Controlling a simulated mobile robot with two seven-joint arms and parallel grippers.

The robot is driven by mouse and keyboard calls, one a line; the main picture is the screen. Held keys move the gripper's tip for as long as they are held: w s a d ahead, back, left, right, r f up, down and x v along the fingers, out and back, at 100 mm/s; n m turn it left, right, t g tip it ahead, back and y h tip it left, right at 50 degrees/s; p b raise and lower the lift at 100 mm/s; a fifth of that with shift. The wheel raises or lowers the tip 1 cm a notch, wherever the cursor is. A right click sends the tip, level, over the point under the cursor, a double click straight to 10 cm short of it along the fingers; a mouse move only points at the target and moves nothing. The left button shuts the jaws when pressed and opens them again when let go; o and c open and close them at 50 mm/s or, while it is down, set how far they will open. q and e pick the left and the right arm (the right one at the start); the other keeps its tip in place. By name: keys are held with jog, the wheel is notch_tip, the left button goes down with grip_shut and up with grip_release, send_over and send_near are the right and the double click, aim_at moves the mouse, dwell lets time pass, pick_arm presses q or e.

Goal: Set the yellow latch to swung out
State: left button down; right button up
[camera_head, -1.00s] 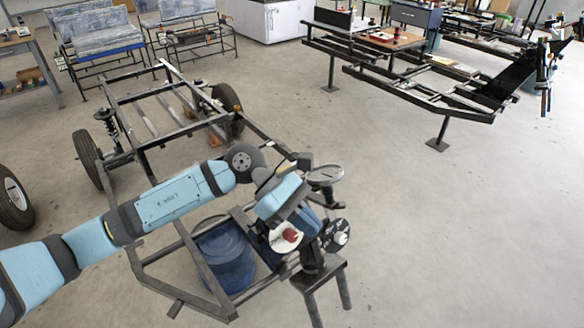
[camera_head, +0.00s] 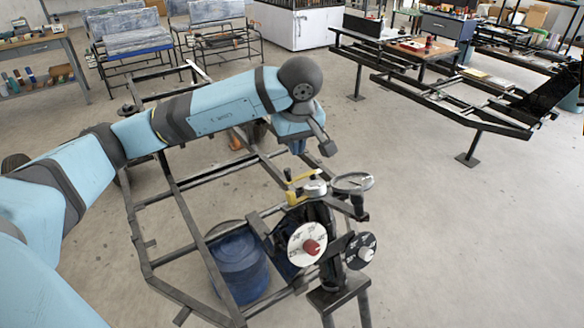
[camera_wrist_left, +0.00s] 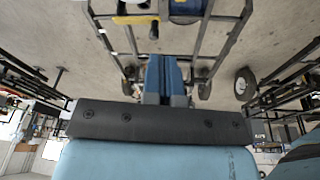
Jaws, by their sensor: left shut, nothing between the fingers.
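The yellow latch (camera_head: 301,178) sits at the top of a dark instrument post, beside a round silver-rimmed dial (camera_head: 352,182). A thin yellow bar shows above a yellow block; I cannot tell its exact swing position. Yellow parts also show near the top of the left wrist view (camera_wrist_left: 135,20). My left gripper (camera_head: 298,150) is above and behind the latch in the head view, apart from it. Its blue fingers (camera_wrist_left: 165,75) are together and empty in the left wrist view. My right gripper is not in view.
A white dial with a red knob (camera_head: 307,244) and a black dial (camera_head: 361,251) are on the post below the latch. A blue drum (camera_head: 238,262) stands inside the metal frame (camera_head: 190,225).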

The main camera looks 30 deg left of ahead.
pick_arm(q)
send_near(289, 179)
notch_tip(289, 179, down, 3)
jog(key=s+d, duration=0.2)
jog(key=w+a+f, duration=0.2)
jog(key=w, duration=0.1)
jog(key=shift+a+f+b, duration=0.15)
jog(key=shift+a+b, duration=0.15)
jog(key=shift+a, duration=0.1)
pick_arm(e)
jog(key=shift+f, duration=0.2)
pick_arm(q)
jog(key=shift+a+f, duration=0.1)
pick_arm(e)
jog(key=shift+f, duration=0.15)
